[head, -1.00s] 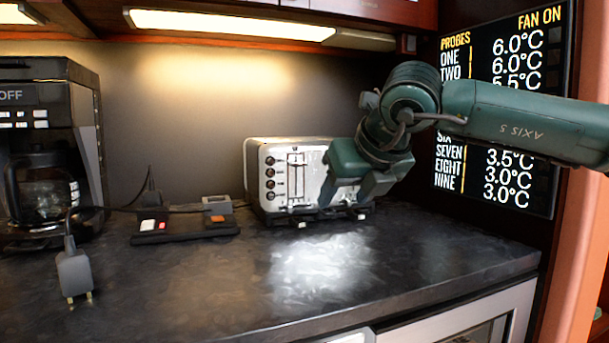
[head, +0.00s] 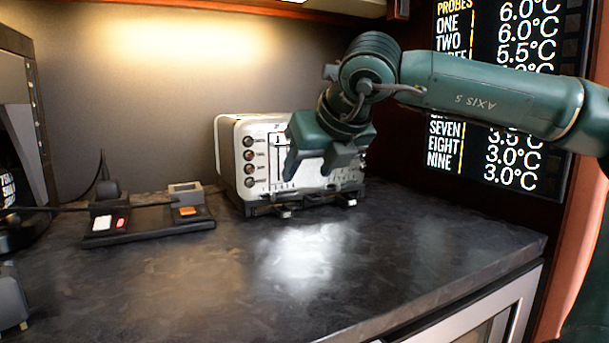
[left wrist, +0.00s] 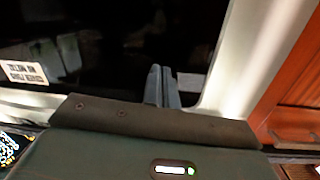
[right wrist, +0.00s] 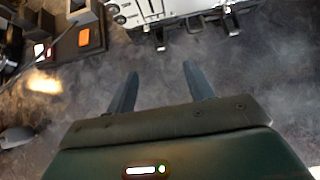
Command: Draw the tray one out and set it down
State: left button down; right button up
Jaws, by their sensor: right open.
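A white toaster (head: 235,150) stands at the back of the dark counter. Two small tray tabs jut from its black base: a left one (head: 284,212) and a right one (head: 347,201). Which is tray one I cannot read. My right gripper (head: 314,168) is open and empty, in front of the toaster and covering part of its face. In the right wrist view, its fingers (right wrist: 160,74) point toward the toaster base, with bare counter between them and the tabs (right wrist: 160,40) apart from them. My left gripper (left wrist: 162,72) is shut, away from the toaster, before a dark glass panel.
A black power strip (head: 140,226) with plugs and an orange switch lies left of the toaster. A coffee machine (head: 22,150) stands at the far left. The counter (head: 300,265) before the toaster is clear. A temperature display (head: 500,150) is at right.

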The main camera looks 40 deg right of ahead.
aim_at(288, 223)
jog(key=b+x, duration=0.1)
jog(key=x, duration=1.1)
pick_arm(q)
jog(key=shift+d+m+t+h+b, duration=0.3)
jog(key=shift+m+t+h, duration=0.1)
jog(key=shift+t, duration=0.2)
pick_arm(e)
jog(key=shift+w+d+f, duration=0.1)
jog(key=shift+w+f, duration=0.2)
jog(key=shift+w, duration=0.1)
jog(key=shift+c, duration=0.4)
jog(key=c, duration=1)
pick_arm(q)
jog(key=shift+s, duration=0.1)
pick_arm(e)
jog(key=shift+c, duration=0.2)
